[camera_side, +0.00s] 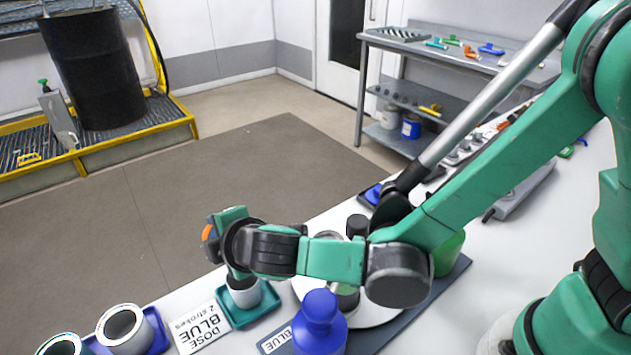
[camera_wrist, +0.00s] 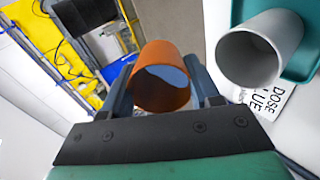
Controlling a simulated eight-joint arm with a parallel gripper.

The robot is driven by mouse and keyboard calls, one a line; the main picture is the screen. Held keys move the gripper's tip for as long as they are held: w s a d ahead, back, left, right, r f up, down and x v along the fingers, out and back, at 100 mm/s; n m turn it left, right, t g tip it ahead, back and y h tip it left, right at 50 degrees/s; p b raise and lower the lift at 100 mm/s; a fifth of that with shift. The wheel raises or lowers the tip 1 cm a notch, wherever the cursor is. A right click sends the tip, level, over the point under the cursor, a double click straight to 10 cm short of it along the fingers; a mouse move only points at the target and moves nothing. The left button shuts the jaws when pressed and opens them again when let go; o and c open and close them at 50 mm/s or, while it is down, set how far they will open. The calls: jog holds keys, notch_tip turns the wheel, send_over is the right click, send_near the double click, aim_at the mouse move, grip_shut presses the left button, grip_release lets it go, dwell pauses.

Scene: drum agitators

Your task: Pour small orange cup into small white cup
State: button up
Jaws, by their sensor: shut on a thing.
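The small orange cup (camera_wrist: 160,90) is held between the two fingers of my gripper (camera_wrist: 163,82), with a pale blue surface inside its mouth in the wrist view. Only a sliver of the orange cup (camera_side: 208,232) shows in the side view, at the left of my gripper (camera_side: 225,226); its exact tilt is hard to tell. The small white cup (camera_side: 243,295) stands in a teal tray (camera_side: 265,312), below my gripper in the side view. In the wrist view the white cup (camera_wrist: 290,33) is to the right of the orange cup and apart from it.
A card reading "DOSE BLUE 2 strokes" (camera_side: 200,325) lies left of the teal tray. Another pale cup (camera_side: 124,330) stands in a blue tray at lower left. A blue pump bottle (camera_side: 320,325) stands right of the teal tray, close under my arm.

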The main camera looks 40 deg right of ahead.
jog(key=shift+s+r+t, duration=0.1)
jog(key=shift+r+t, duration=0.1)
jog(key=shift+t, duration=0.6)
jog(key=shift+s+r+t, duration=0.1)
jog(key=shift+r+t, duration=0.7)
jog(key=shift+r, duration=0.05)
dwell(0.8)
jog(key=shift+s+r+t, duration=0.25)
jog(key=shift+r+t, duration=0.2)
jog(key=shift+r, duration=0.4)
jog(key=shift+s+r+t, duration=0.2)
jog(key=shift+r+t, duration=0.25)
jog(key=shift+r, duration=0.4)
jog(key=shift+s+r+t, duration=0.1)
jog(key=shift+r+t, duration=0.5)
